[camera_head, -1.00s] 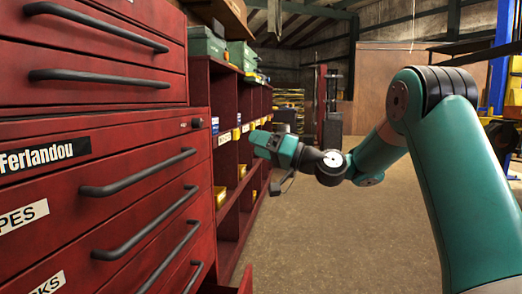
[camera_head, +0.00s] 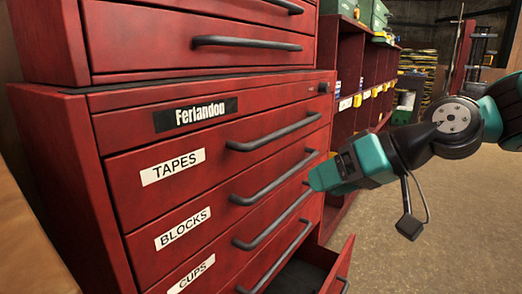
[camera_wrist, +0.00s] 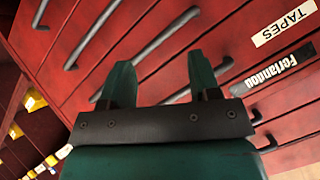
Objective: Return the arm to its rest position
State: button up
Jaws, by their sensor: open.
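My gripper (camera_head: 318,180) is at the right in the head view, pointing left at the front of the red drawer cabinet (camera_head: 60,170). In the wrist view the two green fingers of my gripper (camera_wrist: 160,82) stand apart with nothing between them. The cabinet front with its dark bar handles fills the space beyond them. I cannot tell exactly how far the fingertips are from the handles. My arm reaches in from the right edge of the head view.
Drawers are labelled TAPES (camera_head: 172,166), BLOCKS (camera_head: 183,229) and CUPS (camera_head: 191,274). A low drawer (camera_head: 338,270) stands pulled out below my gripper. Red shelves (camera_head: 350,70) with small bins stand behind. Open floor (camera_head: 460,220) lies to the right.

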jog(key=s+d+f+n+g+h+p, duration=0.1)
jog(key=s+d+f+g+h, duration=0.15)
jog(key=s, duration=0.65)
jog(key=s+d+f+g+h+p, duration=0.1)
jog(key=s+f+g+h, duration=0.15)
jog(key=s, duration=0.65)
notch_tip(320, 180, up, 38)
jog(key=p, duration=3.7)
jog(key=shift+t+h, duration=0.3)
jog(key=shift+h, duration=0.1)
